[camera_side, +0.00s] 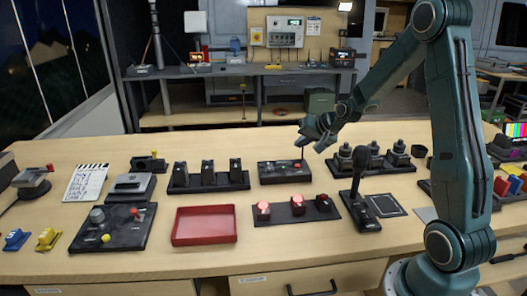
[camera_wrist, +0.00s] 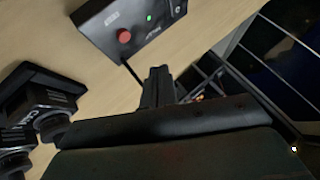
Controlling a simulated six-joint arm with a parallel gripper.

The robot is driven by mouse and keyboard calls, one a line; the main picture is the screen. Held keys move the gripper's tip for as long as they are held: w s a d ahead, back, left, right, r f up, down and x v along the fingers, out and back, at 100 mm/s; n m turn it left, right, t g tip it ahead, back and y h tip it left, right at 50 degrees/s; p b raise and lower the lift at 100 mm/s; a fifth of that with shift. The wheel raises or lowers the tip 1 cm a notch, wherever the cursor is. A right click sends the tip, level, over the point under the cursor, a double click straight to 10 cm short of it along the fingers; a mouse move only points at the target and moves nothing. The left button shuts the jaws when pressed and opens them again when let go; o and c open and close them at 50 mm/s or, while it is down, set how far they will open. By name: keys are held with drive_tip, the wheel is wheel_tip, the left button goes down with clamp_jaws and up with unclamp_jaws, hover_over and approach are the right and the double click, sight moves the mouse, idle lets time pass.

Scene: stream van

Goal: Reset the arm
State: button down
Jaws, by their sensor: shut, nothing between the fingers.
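My arm stands at the right of the bench in the side view, its forearm reaching left and down. My gripper (camera_side: 319,133) hangs in the air above the back middle of the bench, clear of everything below it. Its fingers are together with nothing between them. In the wrist view the shut dark fingers (camera_wrist: 157,85) point up in the picture over bare wood. A black box with a red button and a lit green light (camera_wrist: 133,25) lies beyond the fingertips.
An empty red tray (camera_side: 205,240) lies at front centre. Black devices (camera_side: 208,176), a clapperboard (camera_side: 85,183) and a joystick panel (camera_side: 109,229) are left. Bare wood runs along the front.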

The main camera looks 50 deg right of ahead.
drive_tip(key=s+a+r+n+g+y, duration=0.1)
drive_tip(key=s+a+r+n, duration=0.3)
drive_tip(key=a, duration=0.4)
drive_tip(key=s+a+r+n+g, duration=0.1)
drive_tip(key=s+a+r+n, duration=0.1)
drive_tip(key=s+a+r, duration=0.4)
drive_tip(key=s+a+r+n, duration=0.1)
drive_tip(key=s+a, duration=0.3)
drive_tip(key=s, duration=0.4)
drive_tip(key=s+a+r+n+g, duration=0.1)
drive_tip(key=s+a+r+n, duration=0.1)
drive_tip(key=s+a, duration=0.3)
drive_tip(key=s+n, duration=0.1)
drive_tip(key=s, duration=0.2)
drive_tip(key=shift+s+a+n, duration=0.2)
drive_tip(key=shift+s+n, duration=0.1)
drive_tip(key=shift+n, duration=0.1)
